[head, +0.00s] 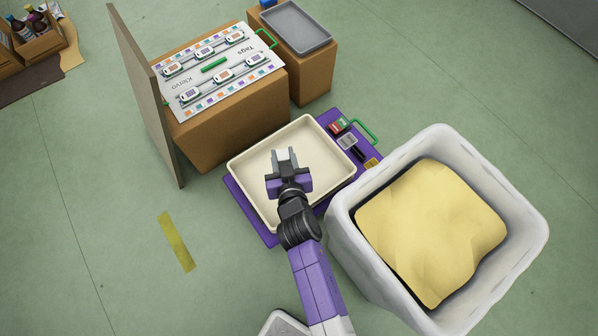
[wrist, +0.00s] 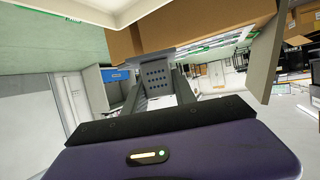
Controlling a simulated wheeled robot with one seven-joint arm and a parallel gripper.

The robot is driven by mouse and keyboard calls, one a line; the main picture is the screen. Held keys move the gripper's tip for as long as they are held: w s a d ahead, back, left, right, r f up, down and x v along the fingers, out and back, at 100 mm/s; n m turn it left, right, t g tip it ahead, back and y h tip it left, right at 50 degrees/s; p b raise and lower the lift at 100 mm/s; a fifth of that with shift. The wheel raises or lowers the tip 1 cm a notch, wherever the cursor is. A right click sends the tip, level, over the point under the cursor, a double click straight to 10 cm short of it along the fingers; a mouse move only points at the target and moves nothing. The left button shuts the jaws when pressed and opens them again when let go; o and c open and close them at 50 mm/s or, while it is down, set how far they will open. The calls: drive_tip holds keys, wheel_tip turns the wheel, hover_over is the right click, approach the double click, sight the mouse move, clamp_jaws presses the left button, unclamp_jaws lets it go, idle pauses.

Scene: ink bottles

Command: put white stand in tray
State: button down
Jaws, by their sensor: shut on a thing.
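The cream tray (head: 250,158) lies on a purple mat (head: 233,190) on the floor in the head view. My gripper (head: 285,158) is over the tray's middle and shut on the white stand (head: 285,153). I cannot tell the exact height of the stand above the tray floor.
A white bin (head: 345,230) with yellow cloth stands close right of the tray. Small items and a green handle (head: 364,131) are at the mat's right. A brown box (head: 235,130) with a tag board and an upright panel (head: 145,95) stand behind left. Floor left is mostly clear.

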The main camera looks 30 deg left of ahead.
drive_tip(key=shift+s+a+f+b, duration=0.2)
drive_tip(key=shift+a+f+b, duration=0.4)
drive_tip(key=shift+f, duration=0.35)
wheel_tip(320, 180, down, 20)
drive_tip(key=b, duration=1.6)
drive_tip(key=shift+f+b, duration=0.15)
drive_tip(key=shift+b, duration=0.2)
drive_tip(key=c, duration=1)
unclamp_jaws()
